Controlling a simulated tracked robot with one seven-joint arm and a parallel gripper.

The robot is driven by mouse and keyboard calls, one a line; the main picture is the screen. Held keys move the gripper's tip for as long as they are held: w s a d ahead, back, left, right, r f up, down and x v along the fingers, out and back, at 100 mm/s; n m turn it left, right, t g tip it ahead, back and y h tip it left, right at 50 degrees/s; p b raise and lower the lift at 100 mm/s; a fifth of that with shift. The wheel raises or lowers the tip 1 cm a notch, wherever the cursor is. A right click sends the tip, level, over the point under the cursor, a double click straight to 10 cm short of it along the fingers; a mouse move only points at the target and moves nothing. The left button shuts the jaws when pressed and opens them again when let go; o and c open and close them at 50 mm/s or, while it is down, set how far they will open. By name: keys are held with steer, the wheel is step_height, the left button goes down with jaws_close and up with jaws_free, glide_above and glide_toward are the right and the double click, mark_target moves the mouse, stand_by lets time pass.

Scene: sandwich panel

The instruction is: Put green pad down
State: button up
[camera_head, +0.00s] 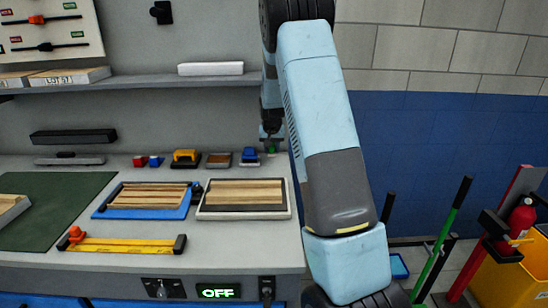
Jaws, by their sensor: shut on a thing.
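My gripper (271,143) is at the back right of the workbench, partly hidden by my own arm. It is shut on the green pad (271,150), of which only a small green patch shows at the fingertips. The pad is at or just above the bench top; I cannot tell whether it touches. A blue block (250,156) stands just left of it.
Left along the bench back are a brown block (218,160), a yellow-orange block (186,158) and small red and blue pieces. In front are a white-rimmed tray (240,213) with wooden strips, a blue tray (118,213) and a yellow clamp (125,246). A shelf (140,84) hangs above.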

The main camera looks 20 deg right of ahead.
mark_target(274, 163)
steer(key=shift+w+d+f, duration=0.3)
steer(key=shift+d+f, duration=0.15)
steer(key=shift+f, duration=0.2)
steer(key=f, duration=0.3)
steer(key=shift+w+d+f, duration=0.15)
steer(key=shift+d+f, duration=0.05)
steer(key=shift+f, duration=0.1)
steer(key=o, duration=0.9)
steer(key=shift+o, duration=0.2)
